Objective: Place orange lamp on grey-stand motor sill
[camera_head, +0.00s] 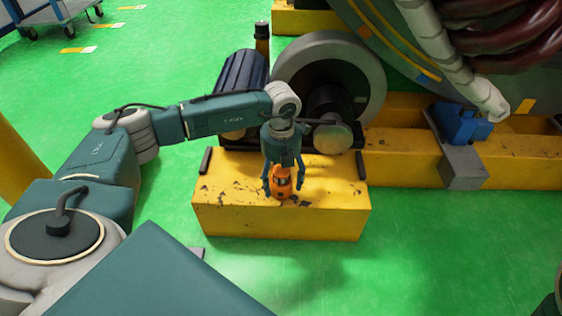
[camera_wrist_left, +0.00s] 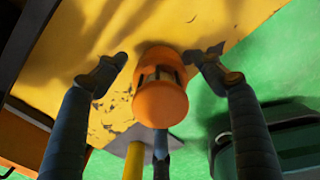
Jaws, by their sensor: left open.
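The orange lamp (camera_head: 282,186), a small rounded piece with a dark cage-like middle, is at the yellow block (camera_head: 280,222) in front of the dark motor. It appears to stand upright on the block's top. My left gripper (camera_head: 281,192) points down over it, with a finger on each side. In the left wrist view the lamp (camera_wrist_left: 160,100) is between the spread fingers (camera_wrist_left: 160,72), with gaps on both sides. The left gripper is open. A blue motor (camera_head: 461,124) sits on a grey stand (camera_head: 463,168) against the long yellow beam at the right. My right gripper is not visible.
The dark motor (camera_head: 241,80) and large grey wheel (camera_head: 340,70) stand close behind the block. The long yellow beam (camera_head: 400,170) runs right. Thick cables (camera_head: 510,35) hang at upper right. Green floor (camera_head: 420,250) is clear in front. A trolley (camera_head: 50,18) stands far left.

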